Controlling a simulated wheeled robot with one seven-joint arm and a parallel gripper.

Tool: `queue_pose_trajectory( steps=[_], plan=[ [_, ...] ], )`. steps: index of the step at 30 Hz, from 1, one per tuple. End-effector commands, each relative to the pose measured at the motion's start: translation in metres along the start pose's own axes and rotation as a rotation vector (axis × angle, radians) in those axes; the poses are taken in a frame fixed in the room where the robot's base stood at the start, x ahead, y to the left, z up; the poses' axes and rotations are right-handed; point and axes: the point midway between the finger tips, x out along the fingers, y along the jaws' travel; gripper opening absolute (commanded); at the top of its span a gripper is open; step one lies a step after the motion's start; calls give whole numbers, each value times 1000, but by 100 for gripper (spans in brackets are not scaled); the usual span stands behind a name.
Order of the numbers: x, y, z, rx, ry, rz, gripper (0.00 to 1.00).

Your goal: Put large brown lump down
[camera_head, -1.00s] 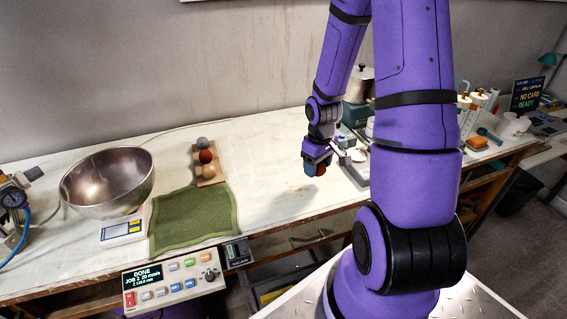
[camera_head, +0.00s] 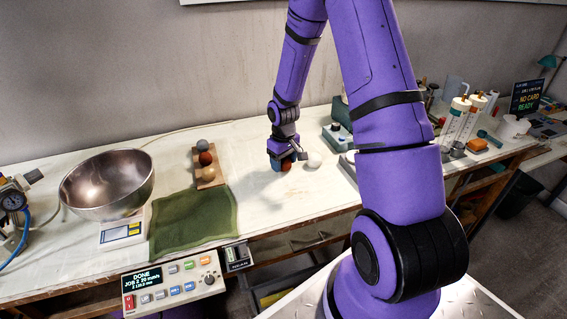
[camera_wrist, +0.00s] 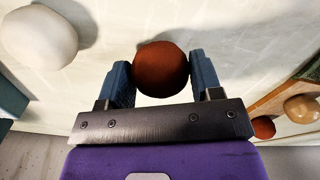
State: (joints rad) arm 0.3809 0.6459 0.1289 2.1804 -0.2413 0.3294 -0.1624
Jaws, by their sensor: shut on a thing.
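The large brown lump (camera_wrist: 161,69) is a reddish-brown ball between the two blue fingers of my gripper (camera_wrist: 161,78) in the wrist view. Both fingers press on its sides. In the head view the lump (camera_head: 286,167) shows as a small patch at my gripper (camera_head: 283,163), low over the pale worktop (camera_head: 255,205). I cannot tell whether the lump touches the surface.
A white ball (camera_head: 314,160) lies just right of my gripper. To the left, a wooden board (camera_head: 215,183) holds a grey, a reddish-brown and a tan ball. A green cloth (camera_head: 190,222) and a metal bowl (camera_head: 107,183) on a scale lie farther left.

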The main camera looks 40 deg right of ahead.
Motion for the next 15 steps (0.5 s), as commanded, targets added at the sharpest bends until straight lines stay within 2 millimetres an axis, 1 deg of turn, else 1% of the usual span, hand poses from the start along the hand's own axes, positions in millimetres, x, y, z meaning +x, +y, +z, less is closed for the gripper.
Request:
queue_pose_trajectory(
  steps=[1,3,13,14,15],
  plan=[
    [6,0,0,-1,-1,0,28],
    [8,0,0,-1,1,0,28],
    [10,0,0,-1,1,0,28],
    [10,0,0,-1,2,1,66],
    [10,0,0,-1,2,1,75]
  ],
)
